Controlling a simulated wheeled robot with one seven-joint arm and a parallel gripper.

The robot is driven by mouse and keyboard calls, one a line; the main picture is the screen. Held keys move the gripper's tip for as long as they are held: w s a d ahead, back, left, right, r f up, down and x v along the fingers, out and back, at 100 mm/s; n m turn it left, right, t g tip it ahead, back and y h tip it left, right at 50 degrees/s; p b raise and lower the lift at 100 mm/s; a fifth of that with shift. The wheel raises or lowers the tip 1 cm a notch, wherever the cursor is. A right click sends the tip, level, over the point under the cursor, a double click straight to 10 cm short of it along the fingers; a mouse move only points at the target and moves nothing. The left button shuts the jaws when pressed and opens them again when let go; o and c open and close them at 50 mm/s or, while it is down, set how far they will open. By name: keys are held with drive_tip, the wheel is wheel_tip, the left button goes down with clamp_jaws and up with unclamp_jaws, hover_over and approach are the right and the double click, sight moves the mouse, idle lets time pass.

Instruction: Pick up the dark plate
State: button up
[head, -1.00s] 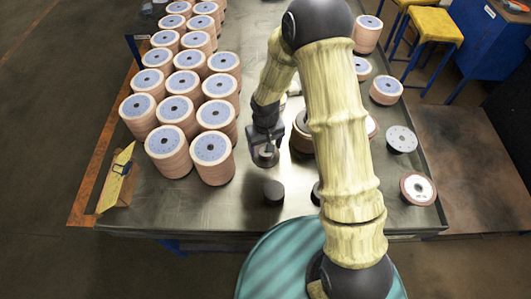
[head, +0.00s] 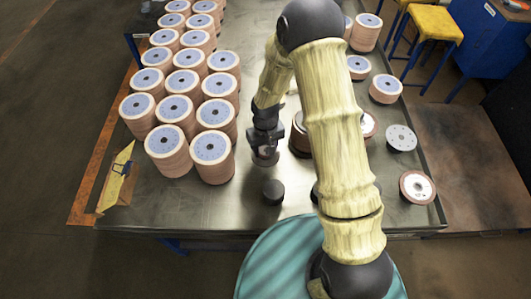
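My gripper (head: 265,160) points down over the table, just right of the nearest stacks of flap discs. Its fingers are small and dark here, and I cannot tell whether they are open or hold something. A short dark round piece (head: 273,192) stands on the bare metal just in front of it, apart from it in the picture. A darker, brownish stack (head: 300,138) stands right of my gripper, partly hidden behind my arm. I cannot tell for sure which of these is the dark plate.
Several tall stacks of flap discs (head: 212,148) fill the left of the metal table (head: 225,210). A yellow holder (head: 117,178) stands at the front left corner. A grey disc (head: 401,138) and a brown-rimmed disc (head: 417,186) lie at right. The front middle is mostly clear.

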drive_tip(key=shift+c, duration=0.5)
drive_tip(key=shift+r, duration=0.15)
drive_tip(key=shift+r, duration=0.2)
wheel_tip(320, 180, up, 9)
drive_tip(key=b, duration=0.1)
drive_tip(key=shift+r, duration=0.2)
drive_tip(key=shift+w+f, duration=0.1)
